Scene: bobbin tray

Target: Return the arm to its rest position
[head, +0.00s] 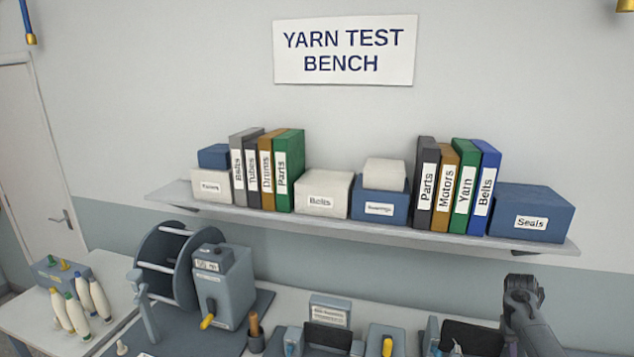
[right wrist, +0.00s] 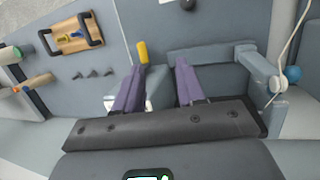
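My right gripper (right wrist: 161,68) shows in the right wrist view with its two purple fingers apart. Nothing is seen held between them; bench equipment shows beyond them. In the head view a dark grey link of my right arm (head: 525,305) rises at the lower right, in front of the wall and below the shelf. The right gripper's fingers are not seen in the head view. My left arm and left gripper are in neither view.
A shelf (head: 370,228) of binders and boxes runs along the wall above the bench. A reel (head: 172,258) and a grey tester box (head: 222,283) stand at left, with several bobbins (head: 92,295) beyond. A wooden tray with dark handles (right wrist: 70,42) lies at upper left in the wrist view.

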